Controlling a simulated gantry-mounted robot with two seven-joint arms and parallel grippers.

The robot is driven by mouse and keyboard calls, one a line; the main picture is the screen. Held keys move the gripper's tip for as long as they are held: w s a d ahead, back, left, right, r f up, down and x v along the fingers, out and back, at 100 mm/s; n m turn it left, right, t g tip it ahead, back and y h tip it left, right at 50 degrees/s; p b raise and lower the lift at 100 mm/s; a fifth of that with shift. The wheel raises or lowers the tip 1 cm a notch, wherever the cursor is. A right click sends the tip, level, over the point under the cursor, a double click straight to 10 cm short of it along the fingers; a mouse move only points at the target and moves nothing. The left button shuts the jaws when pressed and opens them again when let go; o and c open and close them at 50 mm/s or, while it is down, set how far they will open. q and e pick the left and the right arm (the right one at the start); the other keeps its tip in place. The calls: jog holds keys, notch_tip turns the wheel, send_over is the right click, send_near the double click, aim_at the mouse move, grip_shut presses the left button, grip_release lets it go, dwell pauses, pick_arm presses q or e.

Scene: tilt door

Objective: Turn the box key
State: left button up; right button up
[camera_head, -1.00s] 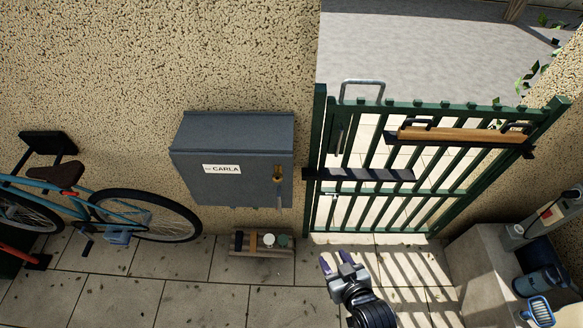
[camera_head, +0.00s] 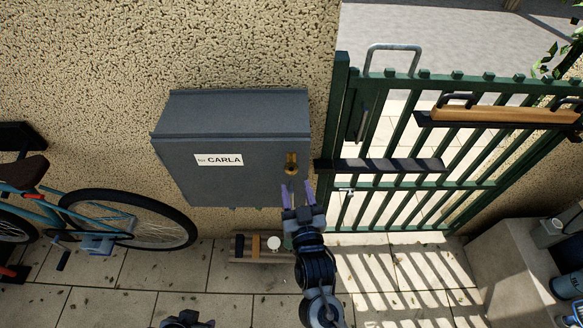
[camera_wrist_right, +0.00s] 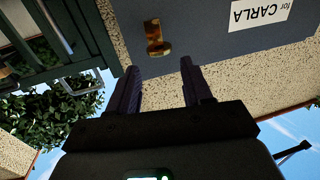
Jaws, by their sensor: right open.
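The grey wall box (camera_head: 235,112) carries a white label reading "for CARLA". A brass key (camera_head: 291,163) sits at the right of its front face; it also shows in the right wrist view (camera_wrist_right: 154,38), upside down there. My right gripper (camera_head: 297,190) is open and empty. Its two purple fingertips are just below the key in the head view. In the wrist view the key lies beyond the fingertips (camera_wrist_right: 160,68), apart from them. Part of what looks like my left gripper (camera_head: 186,320) shows at the bottom edge; its fingers are not clear.
A green barred gate (camera_head: 340,135) stands right of the box. A blue bicycle (camera_head: 95,232) leans at the left. A small wooden crate (camera_head: 262,260) with items stands on the paving below the box. A stone block (camera_head: 510,255) is at the right.

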aim_at(293, 174)
jog(key=w, duration=0.2)
jog(key=w+a, duration=0.1)
jog(key=w, duration=0.4)
jog(key=shift+w+a, duration=0.2)
jog(key=shift+w, duration=0.2)
